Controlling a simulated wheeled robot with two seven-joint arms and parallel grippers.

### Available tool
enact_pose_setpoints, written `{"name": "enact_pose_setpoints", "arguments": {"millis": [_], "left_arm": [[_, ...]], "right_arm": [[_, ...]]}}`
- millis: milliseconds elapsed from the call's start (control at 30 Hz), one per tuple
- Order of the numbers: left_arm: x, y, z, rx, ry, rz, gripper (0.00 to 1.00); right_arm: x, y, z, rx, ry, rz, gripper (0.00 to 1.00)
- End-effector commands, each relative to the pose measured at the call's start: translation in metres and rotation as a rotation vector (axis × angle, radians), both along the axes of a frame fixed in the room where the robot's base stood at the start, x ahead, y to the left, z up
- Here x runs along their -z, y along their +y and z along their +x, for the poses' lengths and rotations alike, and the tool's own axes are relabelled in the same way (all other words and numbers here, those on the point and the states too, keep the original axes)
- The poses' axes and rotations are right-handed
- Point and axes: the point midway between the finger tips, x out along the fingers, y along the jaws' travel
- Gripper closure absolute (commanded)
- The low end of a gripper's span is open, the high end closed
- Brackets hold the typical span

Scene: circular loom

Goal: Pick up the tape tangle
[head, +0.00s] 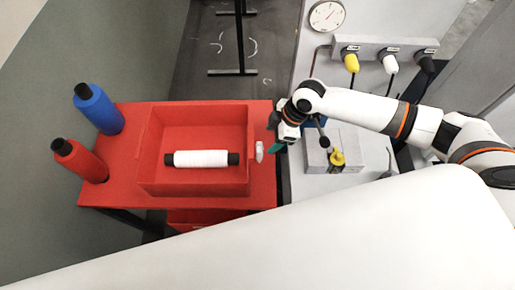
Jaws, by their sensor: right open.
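A small whitish crumpled piece (260,152), which looks like the tape tangle, lies on the right edge strip of the red table (125,190), just outside the red tray. It is too small to make out strands. My right gripper (273,134) is open and empty, with its dark green fingers just right of and above the piece in the head view. Whether they touch it I cannot tell; they look apart. My left gripper is not in view.
A red tray (195,192) holds a white spool (200,158) with black ends. Blue (98,108) and red (80,160) bobbins stand at the left. At right is a grey machine with a gauge (327,15), several knobs and a grey box (318,158). White curved scraps (253,47) lie on the floor.

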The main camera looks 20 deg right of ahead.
Motion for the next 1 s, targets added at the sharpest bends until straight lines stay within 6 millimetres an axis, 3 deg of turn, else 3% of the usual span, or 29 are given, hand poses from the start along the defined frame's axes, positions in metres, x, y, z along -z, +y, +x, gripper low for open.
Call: {"name": "enact_pose_setpoints", "arguments": {"millis": [200, 467, 700, 1000], "left_arm": [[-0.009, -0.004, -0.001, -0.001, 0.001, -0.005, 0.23], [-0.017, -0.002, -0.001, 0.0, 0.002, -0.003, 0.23], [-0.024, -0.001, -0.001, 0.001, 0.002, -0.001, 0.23], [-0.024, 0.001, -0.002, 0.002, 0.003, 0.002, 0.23]], "right_arm": [[0.03, 0.013, 0.004, 0.001, -0.001, 0.001, 0.35], [0.047, 0.023, 0.008, 0.0, -0.001, 0.002, 0.35], [0.077, 0.035, 0.013, 0.003, -0.002, 0.0, 0.35], [0.084, 0.037, 0.014, 0.002, -0.004, 0.001, 0.35]]}}
